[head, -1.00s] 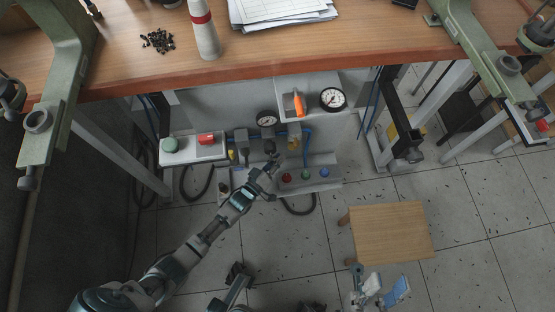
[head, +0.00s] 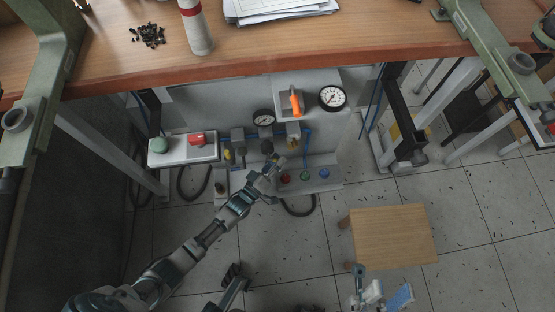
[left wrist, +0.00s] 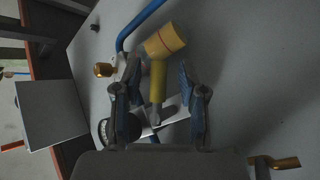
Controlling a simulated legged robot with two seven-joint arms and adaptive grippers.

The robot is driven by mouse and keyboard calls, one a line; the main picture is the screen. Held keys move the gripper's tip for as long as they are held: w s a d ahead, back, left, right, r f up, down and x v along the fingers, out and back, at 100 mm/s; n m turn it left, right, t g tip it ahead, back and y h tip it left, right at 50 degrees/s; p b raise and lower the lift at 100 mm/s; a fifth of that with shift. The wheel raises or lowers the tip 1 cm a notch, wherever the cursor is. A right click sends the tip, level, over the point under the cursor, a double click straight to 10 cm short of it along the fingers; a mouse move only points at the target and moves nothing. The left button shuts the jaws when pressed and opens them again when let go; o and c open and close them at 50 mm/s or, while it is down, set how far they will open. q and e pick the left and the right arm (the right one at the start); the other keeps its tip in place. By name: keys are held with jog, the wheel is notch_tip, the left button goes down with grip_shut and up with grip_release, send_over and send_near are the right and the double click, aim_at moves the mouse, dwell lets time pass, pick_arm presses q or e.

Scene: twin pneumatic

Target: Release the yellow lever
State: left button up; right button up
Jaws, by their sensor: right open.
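In the left wrist view a yellow lever (left wrist: 158,76) with a thick yellow round end stands between the fingers of my left gripper (left wrist: 158,100). The fingers are apart, one on each side of it, with gaps showing. In the head view my left gripper (head: 274,168) is low at the pneumatic panel under the table, just below a small brass-yellow part (head: 293,136). I cannot tell if that part is the lever. My right gripper (head: 381,296) is open and empty at the bottom edge, below the wooden stool.
Red (head: 286,179), green (head: 305,176) and blue (head: 324,173) knobs sit right of my left gripper. Two gauges (head: 333,97) and an orange handle (head: 296,103) are above. The wooden tabletop (head: 330,45) overhangs the panel. A stool (head: 392,236) stands on the floor at right.

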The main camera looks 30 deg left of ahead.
pick_arm(q)
jog(key=shift+r, duration=0.1)
jog(key=shift+s+a, duration=0.1)
jog(key=shift+a, duration=0.05)
jog(key=v, duration=1.1)
jog(key=shift+s, duration=0.4)
